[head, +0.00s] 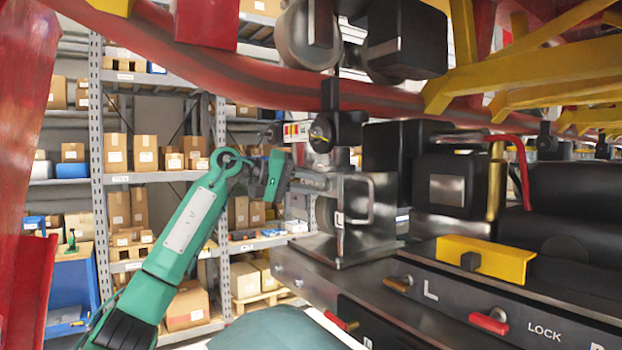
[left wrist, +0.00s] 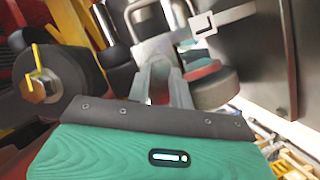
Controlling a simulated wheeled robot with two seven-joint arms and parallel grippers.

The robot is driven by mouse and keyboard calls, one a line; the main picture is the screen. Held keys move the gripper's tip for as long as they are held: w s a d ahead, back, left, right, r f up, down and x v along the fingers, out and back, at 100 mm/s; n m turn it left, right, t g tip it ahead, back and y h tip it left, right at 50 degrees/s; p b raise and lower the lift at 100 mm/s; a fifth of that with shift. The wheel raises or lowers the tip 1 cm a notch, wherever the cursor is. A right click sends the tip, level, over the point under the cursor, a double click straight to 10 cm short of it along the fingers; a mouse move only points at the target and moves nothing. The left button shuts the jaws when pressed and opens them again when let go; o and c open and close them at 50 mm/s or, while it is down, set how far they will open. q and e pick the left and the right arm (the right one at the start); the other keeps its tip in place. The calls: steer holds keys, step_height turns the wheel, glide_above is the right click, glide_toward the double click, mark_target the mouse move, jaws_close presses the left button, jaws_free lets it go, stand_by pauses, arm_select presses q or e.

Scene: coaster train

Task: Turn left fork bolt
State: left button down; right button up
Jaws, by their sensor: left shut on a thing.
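My left gripper (head: 328,185) reaches in from the left to the metal fork housing (head: 378,247) marked with a small L. Its fingers are shut at the housing's upper part, on what appears to be the left fork bolt, which is mostly hidden by them. In the left wrist view the gripper's fingers (left wrist: 160,72) come together against grey metal parts. How far the bolt is turned cannot be told. My right gripper is not in view.
The dark train chassis (head: 420,290), marked L and LOCK, carries a red lever (head: 488,322) and a yellow block (head: 487,260). Shelves with boxes (head: 145,152) stand behind.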

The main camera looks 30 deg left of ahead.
arm_select(q)
steer(key=shift+d+r+m+y+p, duration=0.15)
steer(key=shift+m+y+p, duration=0.4)
steer(key=shift+m, duration=0.45)
steer(key=shift+d+m+y+p, duration=0.1)
steer(key=shift+m+y+p, duration=0.3)
steer(key=shift+m+y, duration=0.5)
steer(key=c, duration=1.3)
jaws_free()
steer(key=shift+s, duration=0.1)
steer(key=shift+o, duration=0.3)
steer(key=shift+s, duration=0.1)
